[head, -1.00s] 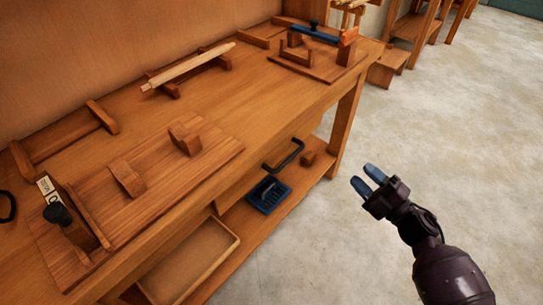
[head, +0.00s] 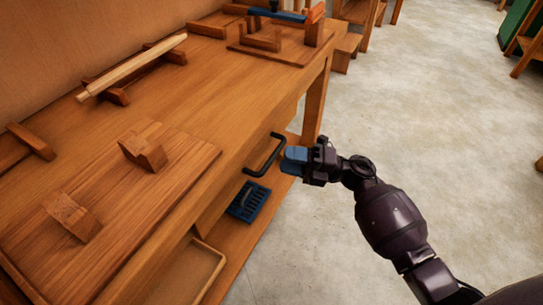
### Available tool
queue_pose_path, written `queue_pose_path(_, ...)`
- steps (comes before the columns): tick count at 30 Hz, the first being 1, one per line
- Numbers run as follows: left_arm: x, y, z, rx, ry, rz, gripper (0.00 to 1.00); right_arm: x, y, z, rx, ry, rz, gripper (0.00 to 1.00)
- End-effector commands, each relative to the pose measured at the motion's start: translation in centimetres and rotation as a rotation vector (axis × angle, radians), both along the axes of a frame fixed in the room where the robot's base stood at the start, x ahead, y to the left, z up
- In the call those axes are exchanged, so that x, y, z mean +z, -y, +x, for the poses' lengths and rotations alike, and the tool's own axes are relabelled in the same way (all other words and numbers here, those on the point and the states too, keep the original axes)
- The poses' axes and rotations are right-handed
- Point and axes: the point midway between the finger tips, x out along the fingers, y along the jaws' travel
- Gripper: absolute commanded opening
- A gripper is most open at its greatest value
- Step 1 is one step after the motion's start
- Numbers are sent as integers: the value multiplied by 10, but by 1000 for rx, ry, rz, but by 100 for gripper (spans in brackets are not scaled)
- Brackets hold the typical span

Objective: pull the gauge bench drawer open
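The wooden gauge bench (head: 215,95) runs along the left of the head view. A drawer front (head: 228,190) sits under its top, seen at a steep angle, with a dark curved bar handle (head: 265,156). The drawer looks closed. My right gripper (head: 288,160) is just right of the handle, its blue fingertips pointing left at it. A small gap seems to lie between fingertips and handle; whether they touch is hard to tell. The fingers overlap in this view, so their opening is hidden. My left gripper is out of view.
A blue slotted tray (head: 248,201) and a shallow wooden tray (head: 190,274) are on the lower shelf. Wooden fixtures, a pale rod (head: 135,66) and a blue-and-orange tool (head: 285,15) are on the bench top. The concrete floor (head: 420,110) at right is clear.

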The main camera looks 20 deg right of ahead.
Motion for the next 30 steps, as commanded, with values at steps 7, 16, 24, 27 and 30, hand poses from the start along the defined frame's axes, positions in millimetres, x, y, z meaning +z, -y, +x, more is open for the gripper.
queue_pose_path(7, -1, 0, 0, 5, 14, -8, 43, 4, -29, 16, 1, -2, 2, 40)
queue_pose_path(16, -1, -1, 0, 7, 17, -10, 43, 8, -39, 21, 0, -1, 0, 40)
queue_pose_path(24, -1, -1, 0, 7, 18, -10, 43, 8, -39, 21, -1, -2, 1, 26)
queue_pose_path(27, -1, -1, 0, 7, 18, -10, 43, 7, -39, 21, -1, -2, 1, 11)
queue_pose_path(30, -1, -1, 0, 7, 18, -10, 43, 7, -39, 21, -1, -2, 0, 0)
